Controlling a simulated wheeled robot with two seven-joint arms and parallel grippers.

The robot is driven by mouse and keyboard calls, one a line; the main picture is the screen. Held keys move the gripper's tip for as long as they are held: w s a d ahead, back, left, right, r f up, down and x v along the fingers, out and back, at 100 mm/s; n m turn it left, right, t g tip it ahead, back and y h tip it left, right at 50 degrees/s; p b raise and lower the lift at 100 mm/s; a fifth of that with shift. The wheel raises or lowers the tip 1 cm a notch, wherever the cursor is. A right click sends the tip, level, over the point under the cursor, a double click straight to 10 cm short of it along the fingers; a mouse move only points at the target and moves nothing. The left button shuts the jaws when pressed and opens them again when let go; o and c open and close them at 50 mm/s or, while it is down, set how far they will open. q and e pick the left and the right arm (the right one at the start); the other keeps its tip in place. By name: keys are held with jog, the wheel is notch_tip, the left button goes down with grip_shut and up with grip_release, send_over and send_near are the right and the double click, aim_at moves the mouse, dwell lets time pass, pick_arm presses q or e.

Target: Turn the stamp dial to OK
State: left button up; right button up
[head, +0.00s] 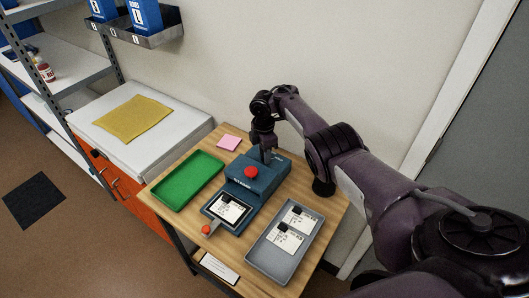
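The stamp machine (262,188) is a blue-grey box in the middle of the wooden table, with a red button (251,172) on its top. A label card (226,209) lies on its dark front plate, and a small red knob (206,229) sticks out at the front. My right gripper (267,156) points down at the back of the stamp machine. The stamp dial is not clearly visible; my gripper may cover it. I cannot tell whether the fingers touch anything or how far apart they are. My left gripper is not in view.
A green tray (160,199) lies left of the machine, and a grey tray (263,259) with printed cards lies right of it. A pink note pad (228,143) lies behind. A white-topped cabinet (95,145) with a yellow cloth (134,119) stands at the left.

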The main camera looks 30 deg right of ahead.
notch_tip(320, 180, up, 8)
jog(key=shift+w+f+p, duration=0.1)
jog(key=shift+w+p, duration=0.05)
jog(key=shift+p, duration=0.45)
